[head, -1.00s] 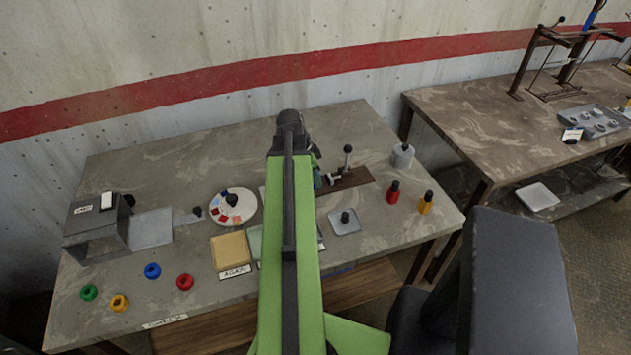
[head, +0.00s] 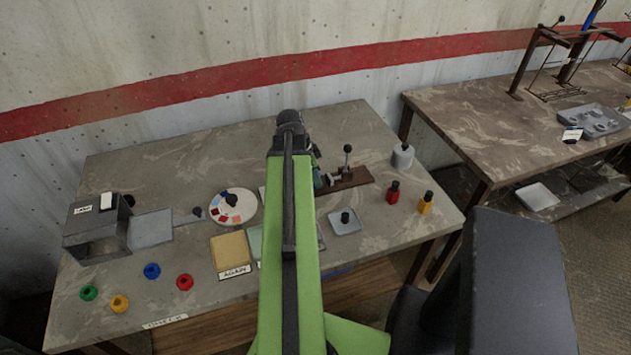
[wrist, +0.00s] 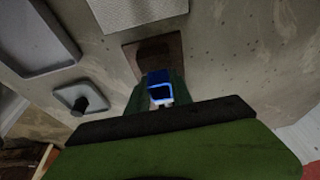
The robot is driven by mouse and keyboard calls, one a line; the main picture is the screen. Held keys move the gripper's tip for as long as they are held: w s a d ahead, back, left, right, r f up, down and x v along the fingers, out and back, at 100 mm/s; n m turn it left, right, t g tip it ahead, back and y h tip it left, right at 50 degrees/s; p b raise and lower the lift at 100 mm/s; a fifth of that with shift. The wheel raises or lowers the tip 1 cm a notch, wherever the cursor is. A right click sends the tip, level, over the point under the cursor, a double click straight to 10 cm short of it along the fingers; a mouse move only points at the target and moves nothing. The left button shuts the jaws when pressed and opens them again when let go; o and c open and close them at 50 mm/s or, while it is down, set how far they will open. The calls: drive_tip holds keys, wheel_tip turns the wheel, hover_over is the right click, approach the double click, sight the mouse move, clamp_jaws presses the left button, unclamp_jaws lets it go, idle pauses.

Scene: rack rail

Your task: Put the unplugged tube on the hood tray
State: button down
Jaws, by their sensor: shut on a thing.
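My gripper shows in the wrist view (wrist: 159,98), its fingers shut on a blue piece (wrist: 159,78) with a bright, pale-edged end. I cannot tell whether this piece is the unplugged tube. In the head view my own arm hides the fingertips and the held piece. A grey box-like hood (head: 97,228) stands at the left of the table. A flat grey tray (head: 151,229) lies just to its right, with nothing visible on it. A red bottle-like piece (head: 393,193) and a yellow one (head: 425,204), both dark-topped, stand at the right.
A round dish (head: 232,207) with coloured patches and a tan pad (head: 231,249) lie between the hood and my arm. Several coloured rings, including a blue one (head: 152,271), lie front left. A lever fixture (head: 346,176) and a small grey tray (head: 344,226) are right of my arm.

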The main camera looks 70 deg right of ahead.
drive_tip(key=shift+r, duration=0.1)
wheel_tip(320, 180, up, 6)
drive_tip(key=p, duration=0.6)
